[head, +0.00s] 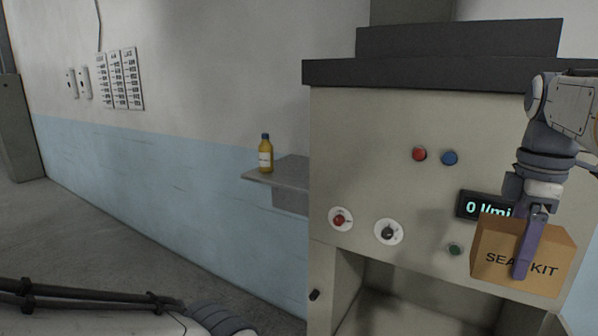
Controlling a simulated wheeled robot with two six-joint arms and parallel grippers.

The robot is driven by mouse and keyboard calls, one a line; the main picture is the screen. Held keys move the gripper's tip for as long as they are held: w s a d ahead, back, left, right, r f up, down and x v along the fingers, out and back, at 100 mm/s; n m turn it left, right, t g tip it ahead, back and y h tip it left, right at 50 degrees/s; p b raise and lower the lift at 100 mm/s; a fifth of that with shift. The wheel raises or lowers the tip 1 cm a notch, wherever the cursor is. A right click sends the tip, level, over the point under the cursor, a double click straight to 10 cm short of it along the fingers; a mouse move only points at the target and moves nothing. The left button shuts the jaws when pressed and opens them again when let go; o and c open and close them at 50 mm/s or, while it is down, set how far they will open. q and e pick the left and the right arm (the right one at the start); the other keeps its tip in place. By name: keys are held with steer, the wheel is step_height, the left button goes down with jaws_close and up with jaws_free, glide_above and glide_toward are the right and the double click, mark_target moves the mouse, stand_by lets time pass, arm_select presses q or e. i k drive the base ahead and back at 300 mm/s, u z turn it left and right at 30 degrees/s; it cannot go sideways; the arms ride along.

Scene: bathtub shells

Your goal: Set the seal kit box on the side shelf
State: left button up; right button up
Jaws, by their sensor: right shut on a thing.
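The seal kit box (495,240) is a brown cardboard box with "SEAL KIT" printed on its front, at the right of the head view. My right gripper (528,262) comes down from above and is shut on it, with a purple finger across the front face. The box is held in front of the machine's panel and hides part of the display. The side shelf (264,179) is a small grey ledge on the wall left of the machine; its right part is hidden behind the machine. My left gripper is not in view; only part of my left arm shows at the bottom left.
A yellow bottle with a blue cap (265,155) stands near the shelf's left end. The grey machine (380,130) has red, blue and green buttons, two knobs, a display (482,207) and an open bay below. Floor at the left is clear.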

mark_target(294, 177)
steer(key=u, duration=0.65)
steer(key=i, duration=1.05)
steer(key=u, duration=0.55)
steer(key=i, duration=1.2)
steer(key=z, duration=0.8)
steer(key=i, duration=0.7)
steer(key=z, duration=0.45)
